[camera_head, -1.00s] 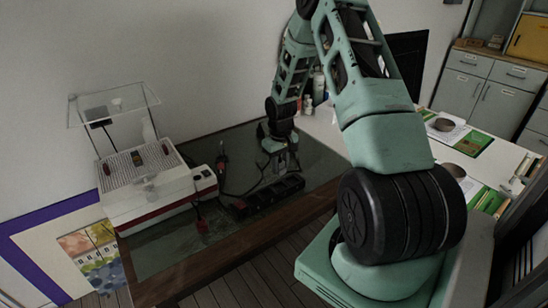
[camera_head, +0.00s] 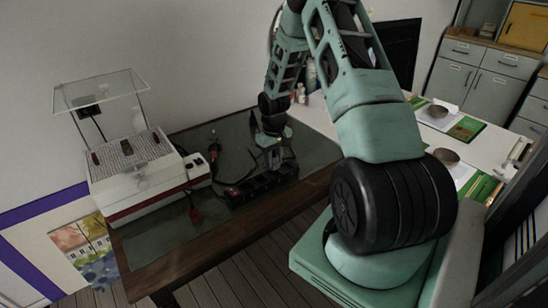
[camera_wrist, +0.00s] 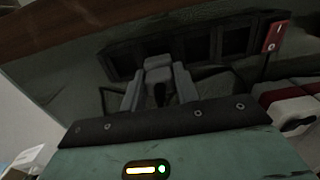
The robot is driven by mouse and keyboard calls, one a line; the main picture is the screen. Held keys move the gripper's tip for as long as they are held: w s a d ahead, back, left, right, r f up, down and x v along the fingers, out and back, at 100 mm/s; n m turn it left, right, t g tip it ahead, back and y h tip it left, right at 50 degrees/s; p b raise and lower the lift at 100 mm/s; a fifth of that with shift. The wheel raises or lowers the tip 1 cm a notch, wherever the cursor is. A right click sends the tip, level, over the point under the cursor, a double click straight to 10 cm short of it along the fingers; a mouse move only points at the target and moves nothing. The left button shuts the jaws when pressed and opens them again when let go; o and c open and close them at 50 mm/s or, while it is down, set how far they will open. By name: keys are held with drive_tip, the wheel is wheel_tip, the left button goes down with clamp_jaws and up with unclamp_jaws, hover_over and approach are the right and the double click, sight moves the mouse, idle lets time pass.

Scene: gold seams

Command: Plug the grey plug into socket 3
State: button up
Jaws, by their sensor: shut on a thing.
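The grey plug (camera_wrist: 158,68) is held between the two fingers of my gripper (camera_wrist: 158,88) in the wrist view. The black power strip (camera_head: 262,189) lies on the dark table top, and my gripper (camera_head: 275,158) is over its far side in the head view. In the wrist view the strip (camera_wrist: 124,60) runs across behind the plug, with several dark sockets and a red switch (camera_wrist: 273,38) at its right end. The plug's head overlaps the strip there. I cannot tell whether it touches the strip or which socket it faces.
A white machine with a red stripe (camera_head: 150,189) and a clear raised lid (camera_head: 100,88) stands left of the strip. A red plug (camera_head: 195,215) and a dark one (camera_head: 213,148) lie near it with cables. The table's wooden front edge (camera_head: 225,245) is clear.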

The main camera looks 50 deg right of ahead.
sight(274, 167)
drive_tip(key=shift+f+b, duration=0.8)
drive_tip(key=shift+f, duration=0.55)
drive_tip(key=shift+f, duration=0.6)
idle(1.7)
